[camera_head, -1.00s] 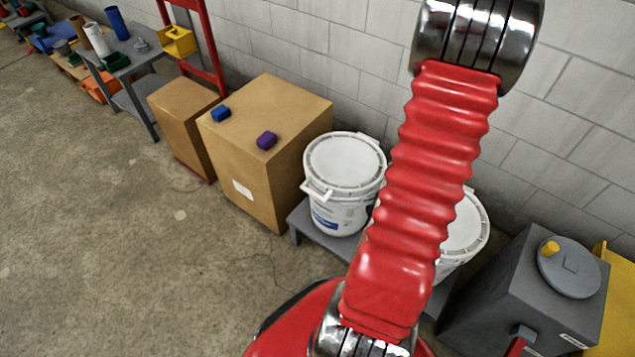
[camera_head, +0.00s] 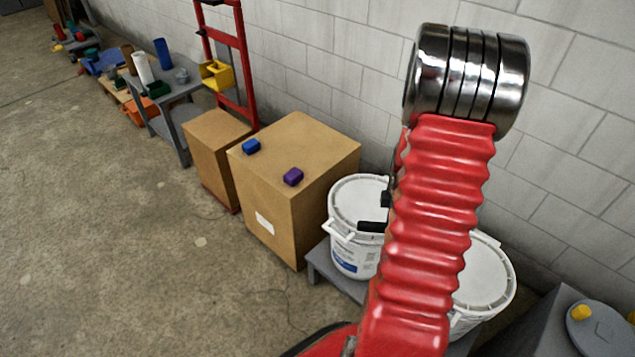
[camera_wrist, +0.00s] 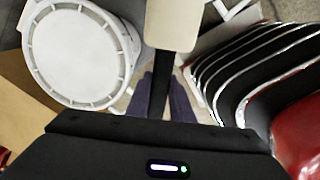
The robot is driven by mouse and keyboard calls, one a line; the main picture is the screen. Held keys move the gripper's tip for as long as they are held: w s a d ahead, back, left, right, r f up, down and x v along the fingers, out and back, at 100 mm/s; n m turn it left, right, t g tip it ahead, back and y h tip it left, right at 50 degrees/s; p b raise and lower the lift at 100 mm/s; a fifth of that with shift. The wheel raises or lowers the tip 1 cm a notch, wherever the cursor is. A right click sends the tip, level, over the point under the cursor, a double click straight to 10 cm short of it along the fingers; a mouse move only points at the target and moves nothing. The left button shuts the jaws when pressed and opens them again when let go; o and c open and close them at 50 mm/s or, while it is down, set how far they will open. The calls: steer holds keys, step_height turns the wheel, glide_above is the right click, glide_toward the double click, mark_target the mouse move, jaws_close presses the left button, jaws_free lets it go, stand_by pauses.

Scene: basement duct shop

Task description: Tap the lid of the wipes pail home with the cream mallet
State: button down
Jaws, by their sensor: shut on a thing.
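Two white lidded pails stand side by side on a low grey platform. The left pail (camera_head: 354,255) has a blue-marked label; the right pail (camera_head: 484,280) is partly behind my red arm. I cannot read which is the wipes pail, or tell how fully either lid sits. My gripper (camera_wrist: 166,90) is shut on the dark handle of the cream mallet (camera_wrist: 173,22), whose pale head points up in the wrist view. A round white pail lid (camera_wrist: 82,52) lies left of the head there, apart from it in the picture. In the head view my arm hides the mallet's head.
A large cardboard box (camera_head: 290,225) with a blue block (camera_head: 250,146) and a purple block (camera_head: 293,176) on top stands left of the pails. A grey bin (camera_head: 545,335) is at the right.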

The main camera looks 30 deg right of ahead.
steer(key=w+a+r+m, duration=0.3)
steer(key=w+a, duration=0.4)
steer(key=w, duration=0.2)
steer(key=w+a+r+m, duration=0.2)
steer(key=w+a+r, duration=0.1)
steer(key=w+a, duration=0.5)
steer(key=w+a+r+m, duration=0.2)
steer(key=w+a+r, duration=0.1)
steer(key=a, duration=0.7)
steer(key=w+a+r+m, duration=0.3)
steer(key=w+a+r, duration=0.1)
steer(key=a, duration=0.6)
steer(key=shift+w, duration=0.65)
steer(key=shift+w+r, duration=0.1)
